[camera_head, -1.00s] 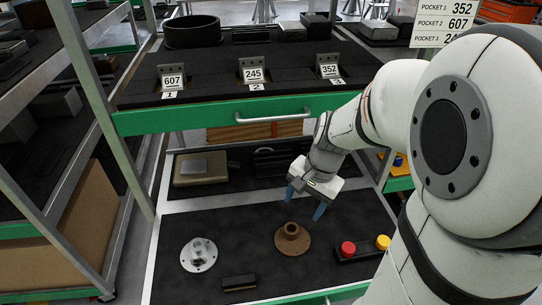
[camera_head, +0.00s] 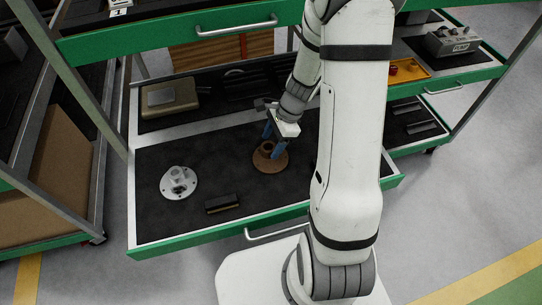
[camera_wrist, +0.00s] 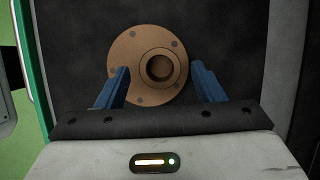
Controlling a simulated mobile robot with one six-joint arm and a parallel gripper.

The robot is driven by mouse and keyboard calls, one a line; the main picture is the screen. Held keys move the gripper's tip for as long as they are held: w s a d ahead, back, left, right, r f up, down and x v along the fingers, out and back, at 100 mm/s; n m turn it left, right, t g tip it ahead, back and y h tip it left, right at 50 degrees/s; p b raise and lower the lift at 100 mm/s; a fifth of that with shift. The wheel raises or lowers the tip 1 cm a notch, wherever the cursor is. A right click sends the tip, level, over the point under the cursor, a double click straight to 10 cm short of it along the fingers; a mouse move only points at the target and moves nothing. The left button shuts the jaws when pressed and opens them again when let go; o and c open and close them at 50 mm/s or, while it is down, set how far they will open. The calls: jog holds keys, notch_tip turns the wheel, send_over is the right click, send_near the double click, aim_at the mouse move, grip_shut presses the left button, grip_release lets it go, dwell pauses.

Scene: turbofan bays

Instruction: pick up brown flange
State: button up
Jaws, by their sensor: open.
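The brown flange (camera_head: 268,162) lies flat on the dark mat of the open lower drawer (camera_head: 222,215), its round hub facing up. In the wrist view the brown flange (camera_wrist: 148,62) shows its bolt holes and central bore between and beyond the two blue fingers. My gripper (camera_head: 273,142) is open above the flange, its fingers near the hub on either side. In the wrist view my gripper (camera_wrist: 163,85) has clear space between each finger and the hub. Whether the fingertips touch the flange plate cannot be told.
A silver flange (camera_head: 179,183) lies to the left in the same drawer, with a small black block (camera_head: 222,204) in front of it. A tan box (camera_head: 168,97) sits behind. A green-edged upper shelf (camera_head: 180,38) overhangs the drawer's back. Bare mat surrounds the flange.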

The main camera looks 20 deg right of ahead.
jog(key=shift+x, duration=0.9)
jog(key=shift+c, duration=0.2)
grip_shut()
